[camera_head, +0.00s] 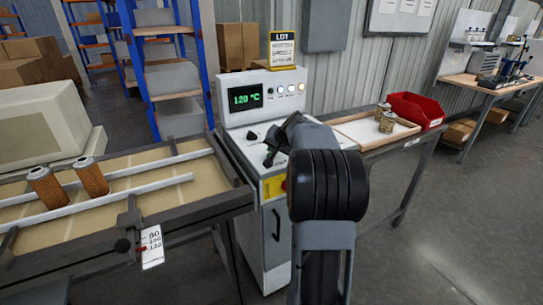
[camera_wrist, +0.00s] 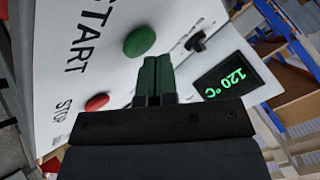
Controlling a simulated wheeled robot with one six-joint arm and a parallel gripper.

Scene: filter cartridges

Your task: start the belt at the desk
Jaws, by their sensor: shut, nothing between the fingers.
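The control desk (camera_head: 236,118) stands at the end of the belt (camera_head: 110,214), which carries two brown filter cartridges (camera_head: 92,177). In the wrist view the desk panel shows a green button (camera_wrist: 139,41) by the word START and a red button (camera_wrist: 97,103) by STOP. My gripper (camera_wrist: 158,60) is shut and empty. Its fingertips appear just beside the green button in the picture; I cannot tell whether they touch the panel. In the head view my arm hides much of the desk top and its buttons.
A black knob (camera_wrist: 197,40) and a green 120 °C display (camera_wrist: 222,78) lie right of the fingers. A LOT sign (camera_head: 282,50) stands on the desk. A side table with a tray (camera_head: 355,129), cans (camera_head: 387,122) and a red bin (camera_head: 415,109) is to the right.

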